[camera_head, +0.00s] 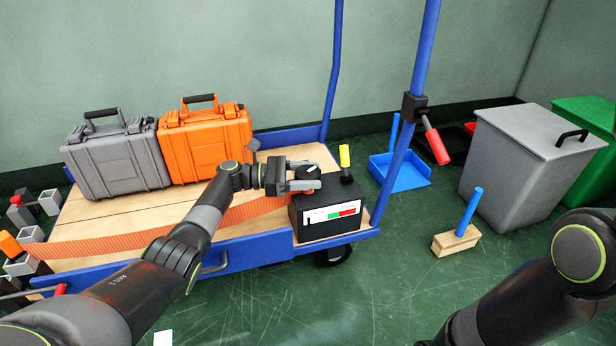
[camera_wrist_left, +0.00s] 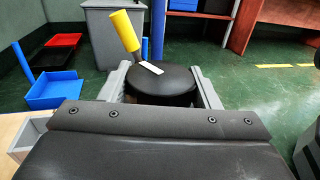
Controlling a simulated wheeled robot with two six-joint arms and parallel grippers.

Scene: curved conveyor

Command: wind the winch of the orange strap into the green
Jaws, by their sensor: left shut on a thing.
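The winch is a black box (camera_head: 308,228) at the right end of the flat cart. Its front gauge (camera_head: 333,214) has white, green and red parts; a dark mark shows in the white part at the left. A round black knob (camera_head: 306,170) sits on top, with a yellow-handled lever (camera_head: 345,156) beside it. The orange strap (camera_head: 150,241) runs along the cart to the winch. My left gripper (camera_head: 308,178) is shut on the knob. In the left wrist view its fingers flank the knob (camera_wrist_left: 165,88), which bears a white mark. My right gripper is out of view.
A grey case (camera_head: 112,163) and an orange case (camera_head: 205,145) stand on the cart (camera_head: 110,215). Blue posts rise at its right end, one with a red lever (camera_head: 436,146). A brush (camera_head: 456,240), blue dustpan (camera_head: 400,171) and grey bin (camera_head: 530,150) are to the right.

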